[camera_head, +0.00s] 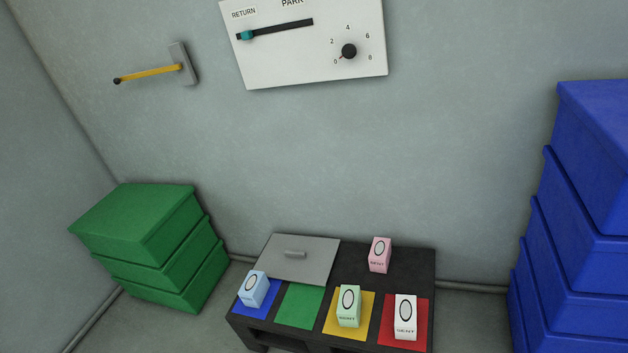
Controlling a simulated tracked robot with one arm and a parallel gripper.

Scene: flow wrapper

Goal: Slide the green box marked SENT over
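The small light green box (348,306) marked SENT stands on the yellow square (368,302) of a low dark table (350,262). The green square (303,308) to its left is bare. A white box (405,317) marked SENT stands on the red square (389,340) to its right. A light blue box (254,289) stands on the blue square (247,308) at the left. A pink box (380,254) stands behind, on the dark tabletop. My gripper does not show in this view.
A grey lid with a handle (302,259) covers the table's back left. Stacked green crates (152,250) stand left, and tall blue crates (575,240) stand right. A hammer (160,69) and a white panel (300,60) with a slider and dial are on the wall.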

